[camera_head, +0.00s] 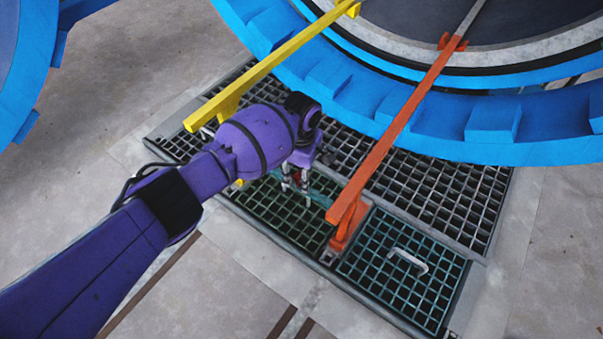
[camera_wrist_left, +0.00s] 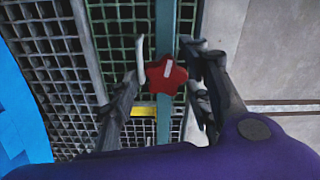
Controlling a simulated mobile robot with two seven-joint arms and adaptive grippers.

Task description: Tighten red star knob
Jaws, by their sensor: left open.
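The red star knob (camera_wrist_left: 166,74) shows in the left wrist view, with a pale mark on its face. It sits over a teal bar (camera_wrist_left: 166,30) that runs across the floor grating. My left gripper (camera_wrist_left: 165,58) is open, with one finger on each side of the knob in this view. The knob looks closer to the right-hand finger; I cannot tell whether they touch. In the head view my left gripper (camera_head: 296,188) points down over the grating, and the knob is mostly hidden there by the fingers. My right gripper is not in view.
An orange bar (camera_head: 395,125) slopes down just right of my gripper to a foot on the grating. A yellow bar (camera_head: 265,68) passes above my left wrist. A large blue ring (camera_head: 420,120) stands behind. A hatch grating with a white handle (camera_head: 408,261) lies right.

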